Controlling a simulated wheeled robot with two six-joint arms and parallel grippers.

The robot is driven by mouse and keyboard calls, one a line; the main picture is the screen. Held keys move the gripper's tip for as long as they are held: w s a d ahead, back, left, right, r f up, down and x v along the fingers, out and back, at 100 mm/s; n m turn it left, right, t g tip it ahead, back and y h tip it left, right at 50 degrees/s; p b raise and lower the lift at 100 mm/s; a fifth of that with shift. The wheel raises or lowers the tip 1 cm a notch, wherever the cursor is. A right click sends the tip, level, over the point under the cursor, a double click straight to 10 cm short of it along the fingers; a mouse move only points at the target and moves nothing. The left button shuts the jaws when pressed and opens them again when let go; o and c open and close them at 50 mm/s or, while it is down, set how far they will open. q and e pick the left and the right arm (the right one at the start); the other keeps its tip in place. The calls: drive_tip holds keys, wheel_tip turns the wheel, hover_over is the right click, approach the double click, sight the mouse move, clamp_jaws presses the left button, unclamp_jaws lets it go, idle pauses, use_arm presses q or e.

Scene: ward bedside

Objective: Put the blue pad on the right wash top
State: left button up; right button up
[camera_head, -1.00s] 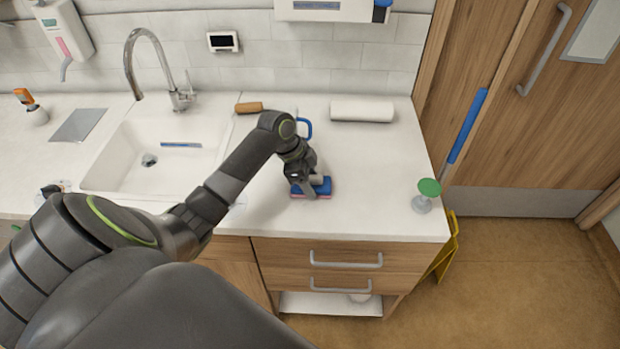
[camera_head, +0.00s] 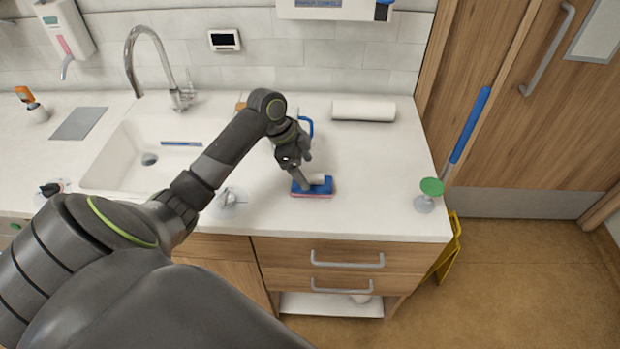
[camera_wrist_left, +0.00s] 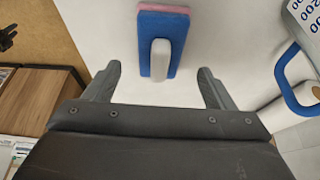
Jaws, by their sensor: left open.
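The blue pad (camera_head: 325,187) has a pink underside and a pale grip on top. It lies on the white counter right of the sink, which I take to be the right wash top (camera_head: 380,205). My left gripper (camera_head: 305,172) is just above and beside the pad on its far left side. In the left wrist view the blue pad (camera_wrist_left: 165,30) lies ahead of my open fingers (camera_wrist_left: 157,85), its pale grip between their lines. Nothing is held between the fingers. My right gripper is not in view.
A sink (camera_head: 130,170) with a tall tap lies left. A white roll (camera_head: 363,111) lies at the back, beside a blue handle (camera_head: 305,127) partly hidden by my arm.

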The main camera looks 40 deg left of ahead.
use_arm(q)
drive_tip(key=b+v, duration=0.1)
drive_tip(key=v, duration=0.6)
drive_tip(key=shift+s, duration=0.1)
idle(0.4)
